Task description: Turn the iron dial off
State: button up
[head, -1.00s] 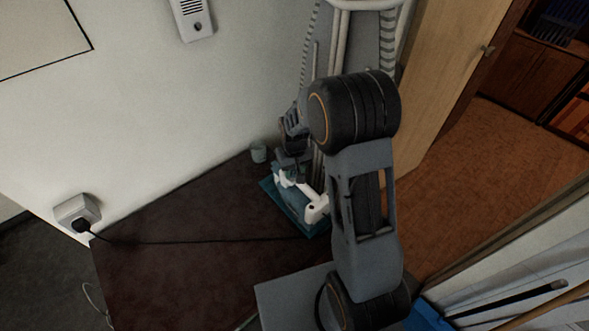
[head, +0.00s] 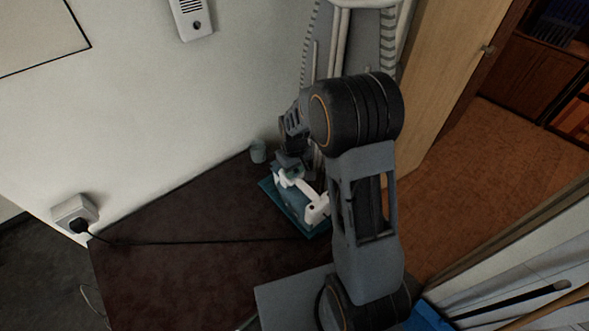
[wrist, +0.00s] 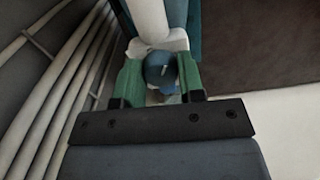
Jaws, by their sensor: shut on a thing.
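The iron, with a white handle (head: 316,209) and a teal base, stands on the dark table, partly hidden behind my arm in the head view. In the wrist view the blue round dial (wrist: 160,70) sits beneath the white handle (wrist: 148,20). My gripper (wrist: 158,80) has its two green fingers on either side of the dial, shut on it. In the head view my gripper (head: 290,172) is at the far end of the iron, and the dial is too small there to make out its setting.
A black cord (head: 190,241) runs across the dark table (head: 185,275) to a wall socket (head: 75,214). White pipes (wrist: 62,85) run close beside my gripper. The table's left part is otherwise clear.

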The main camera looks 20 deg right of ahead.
jog(key=o, duration=0.9)
jog(key=shift+o, duration=0.2)
notch_tip(320, 180, up, 14)
jog(key=shift+b, duration=0.3)
jog(key=shift+f, duration=0.1)
jog(key=s+r+m+t, duration=0.1)
jog(key=s+m+t, duration=0.2)
jog(key=s, duration=1.4)
jog(key=shift+r+m, duration=0.4)
jog(key=shift+s+r+t, duration=0.25)
jog(key=shift+r+t, duration=0.25)
jog(key=shift+r, duration=0.2)
jog(key=shift+c, duration=0.3)
